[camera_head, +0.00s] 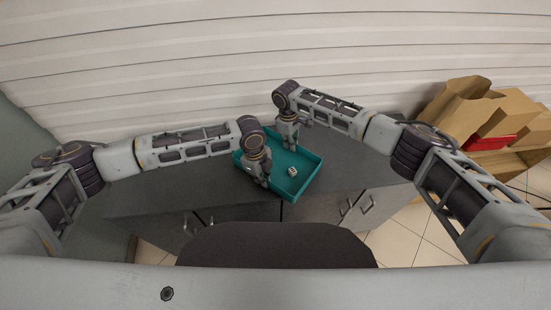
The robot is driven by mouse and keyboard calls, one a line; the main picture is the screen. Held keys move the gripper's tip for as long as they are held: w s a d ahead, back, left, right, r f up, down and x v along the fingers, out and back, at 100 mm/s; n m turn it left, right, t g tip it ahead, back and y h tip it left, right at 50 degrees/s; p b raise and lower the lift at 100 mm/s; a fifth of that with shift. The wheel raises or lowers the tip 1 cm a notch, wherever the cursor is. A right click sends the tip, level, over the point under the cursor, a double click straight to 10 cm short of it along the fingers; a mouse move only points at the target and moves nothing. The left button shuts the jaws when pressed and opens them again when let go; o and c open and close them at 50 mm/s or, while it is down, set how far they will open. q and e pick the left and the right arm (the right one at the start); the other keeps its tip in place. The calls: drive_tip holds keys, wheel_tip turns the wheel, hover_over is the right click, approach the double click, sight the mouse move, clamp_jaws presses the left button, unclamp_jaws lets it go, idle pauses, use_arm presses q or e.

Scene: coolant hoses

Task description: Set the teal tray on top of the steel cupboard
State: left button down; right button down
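The teal tray (306,162) is over the grey top of the steel cupboard (165,190), near the middle of the picture. It looks level; I cannot tell if its base touches the top. My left gripper (264,182) points down at the tray's left wall. My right gripper (291,146) points down at the tray's far wall. Both fingertips are small and partly hidden, so their grip on the rim cannot be made out.
The cupboard's front has doors with handles (357,207). A white slatted wall (200,60) stands behind. Open cardboard boxes (480,110) and a red item (489,142) are at the right. The cupboard top left of the tray is clear.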

use_arm(q)
drive_tip(key=shift+w+a+f, duration=0.1)
drive_tip(key=shift+a+f, duration=0.2)
drive_tip(key=shift+a, duration=0.05)
use_arm(e)
drive_tip(key=shift+w+d+f, duration=0.1)
drive_tip(key=shift+d+f, duration=0.1)
drive_tip(key=shift+d, duration=0.15)
use_arm(q)
drive_tip(key=c, duration=2.1)
unclamp_jaws()
use_arm(e)
drive_tip(key=c, duration=2.1)
unclamp_jaws()
use_arm(q)
drive_tip(key=shift+o, duration=1.4)
use_arm(e)
drive_tip(key=shift+o, duration=1.4)
use_arm(q)
drive_tip(key=shift+o, duration=0.9)
drive_tip(key=shift+d, duration=0.1)
use_arm(e)
drive_tip(key=shift+o, duration=0.9)
drive_tip(key=shift+a, duration=0.1)
use_arm(q)
drive_tip(key=shift+d+r, duration=0.1)
use_arm(e)
drive_tip(key=shift+a, duration=0.15)
